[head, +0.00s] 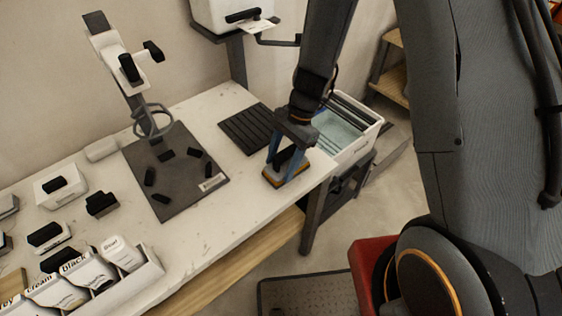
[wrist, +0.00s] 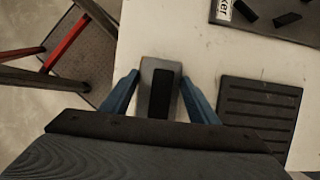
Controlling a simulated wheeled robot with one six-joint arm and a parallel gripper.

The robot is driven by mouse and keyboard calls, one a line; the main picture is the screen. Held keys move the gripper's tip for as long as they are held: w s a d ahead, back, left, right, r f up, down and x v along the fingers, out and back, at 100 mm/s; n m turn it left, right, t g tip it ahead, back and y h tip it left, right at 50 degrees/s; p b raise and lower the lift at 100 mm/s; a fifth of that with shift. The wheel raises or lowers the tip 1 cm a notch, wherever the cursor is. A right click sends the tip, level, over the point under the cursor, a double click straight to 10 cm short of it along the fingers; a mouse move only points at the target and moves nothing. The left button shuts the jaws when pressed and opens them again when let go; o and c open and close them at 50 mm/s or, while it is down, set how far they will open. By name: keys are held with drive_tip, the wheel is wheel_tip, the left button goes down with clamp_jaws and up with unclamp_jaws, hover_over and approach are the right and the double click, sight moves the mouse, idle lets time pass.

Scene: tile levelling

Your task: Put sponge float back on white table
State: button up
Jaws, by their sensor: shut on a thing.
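The sponge float (head: 286,177) has a black handle and a grey body with an orange-yellow base. It is at the right end of the white table (head: 235,203), flat and level. My gripper (head: 284,161) points down over it, its blue fingers on either side, shut on the float. In the wrist view, the float (wrist: 148,73) lies between the blue fingertips, over the pale tabletop (wrist: 195,55) near its edge. I cannot tell if its base touches the table.
A black ribbed mat (head: 247,130) lies just behind the float. A white basin (head: 347,130) of water stands past the table's right end. A dark board (head: 180,190) with black pieces lies left. Grout bottles (head: 120,252) stand at the front left.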

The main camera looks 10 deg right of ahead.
drive_tip(key=shift+f, duration=0.15)
drive_tip(key=o, duration=1.2)
drive_tip(key=b+v, duration=0.2)
drive_tip(key=v, duration=1)
drive_tip(key=shift+a+b, duration=0.1)
drive_tip(key=shift+b, duration=0.2)
drive_tip(key=s+d+r+n+t+h, duration=0.3)
drive_tip(key=s+d+r+n, duration=0.1)
drive_tip(key=s+d+n, duration=0.5)
drive_tip(key=shift+d+n+t+h, duration=0.4)
drive_tip(key=shift+d+n, duration=0.35)
drive_tip(key=shift+n, duration=0.35)
drive_tip(key=shift+s, duration=0.1)
